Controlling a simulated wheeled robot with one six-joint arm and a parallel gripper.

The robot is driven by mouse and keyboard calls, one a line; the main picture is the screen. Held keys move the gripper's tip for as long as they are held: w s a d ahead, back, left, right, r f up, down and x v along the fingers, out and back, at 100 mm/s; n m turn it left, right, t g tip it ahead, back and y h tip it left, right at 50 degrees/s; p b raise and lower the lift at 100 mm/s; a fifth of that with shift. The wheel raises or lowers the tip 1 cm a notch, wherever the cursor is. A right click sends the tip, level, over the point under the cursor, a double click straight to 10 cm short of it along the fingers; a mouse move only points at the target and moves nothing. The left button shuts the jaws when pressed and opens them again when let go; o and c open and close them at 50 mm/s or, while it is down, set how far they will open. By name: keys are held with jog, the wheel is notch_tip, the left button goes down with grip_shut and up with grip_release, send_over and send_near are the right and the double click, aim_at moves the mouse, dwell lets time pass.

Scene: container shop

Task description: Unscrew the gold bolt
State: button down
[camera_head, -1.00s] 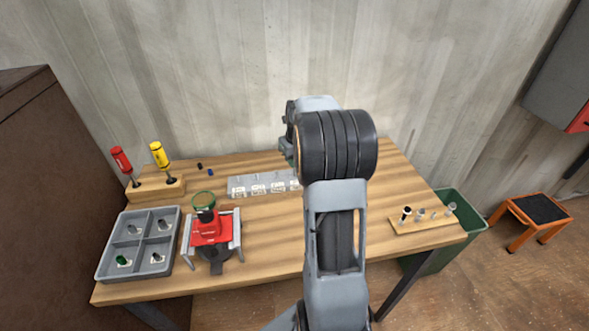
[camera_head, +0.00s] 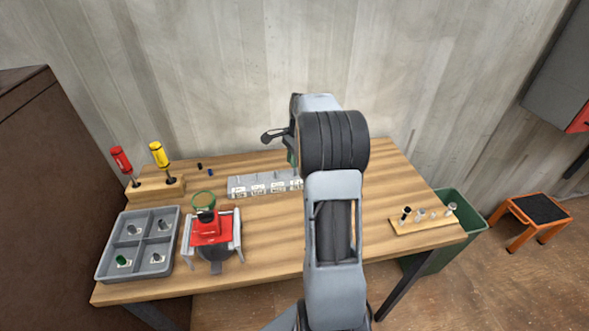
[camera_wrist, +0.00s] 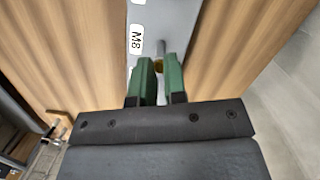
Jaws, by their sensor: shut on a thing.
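In the wrist view, my gripper (camera_wrist: 160,74) has its two green fingers closed around the gold bolt (camera_wrist: 159,66). Only a small gold part shows between the fingertips; the fingers hide the rest. It is at the grey plate (camera_wrist: 178,18), beside a white label reading M8 (camera_wrist: 136,40). A thin grey post stands just beyond the bolt. In the head view, my arm hides the gold bolt and most of my gripper, with only a bit of green finger showing beside it. The grey labelled plate (camera_head: 262,182) lies at the back middle of the bench.
A red vise (camera_head: 209,231) stands front left on the wooden bench (camera_head: 270,240), beside a grey four-compartment tray (camera_head: 103,268). A wooden holder (camera_head: 150,191) bears red and yellow screwdrivers. A wooden rack (camera_head: 428,227) with several small bolts stands at right. A green bin (camera_head: 458,207) is beyond it.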

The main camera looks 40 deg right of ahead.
jog(key=shift+r+p, duration=2.4)
jog(key=shift+r, duration=0.4)
